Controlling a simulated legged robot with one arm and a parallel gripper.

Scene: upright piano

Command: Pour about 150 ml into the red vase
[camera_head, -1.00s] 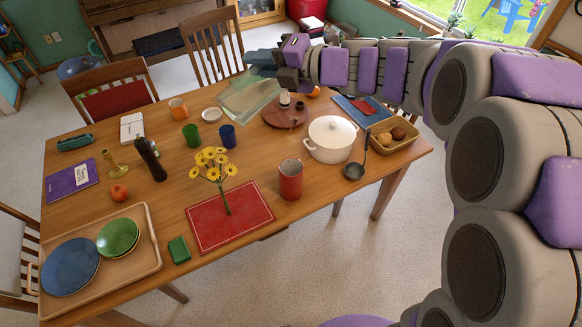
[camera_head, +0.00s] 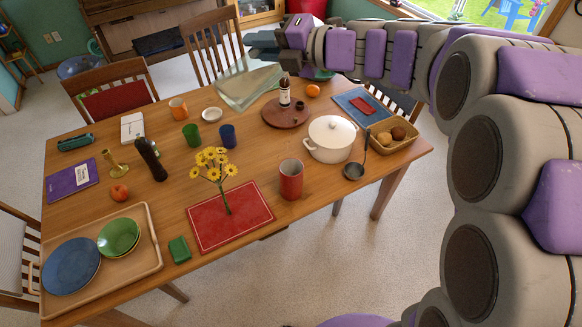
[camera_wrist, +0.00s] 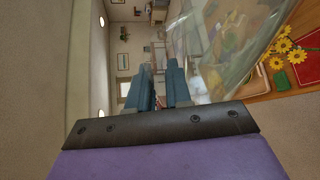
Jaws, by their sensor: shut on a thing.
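The red vase (camera_head: 291,180) is a plain red cylinder standing upright on the table beside the right edge of the red placemat. My gripper (camera_head: 266,46) is at the far side of the table, well away from the vase. It is shut on a clear, see-through pitcher (camera_head: 246,88), which looks tilted, above the table's far edge. In the wrist view, the fingers (camera_wrist: 160,88) show at the middle and the clear pitcher (camera_wrist: 225,45) fills the upper right. I cannot tell how much liquid is in it. The vase is not clear in the wrist view.
Yellow flowers (camera_head: 212,164) stand upright over the red placemat (camera_head: 250,222), left of the vase. A white pot (camera_head: 331,140) and ladle (camera_head: 355,170) are to its right. A brown bottle (camera_head: 284,92) stands on a round board (camera_head: 272,117). Green (camera_head: 191,135) and blue (camera_head: 228,136) cups stand farther back.

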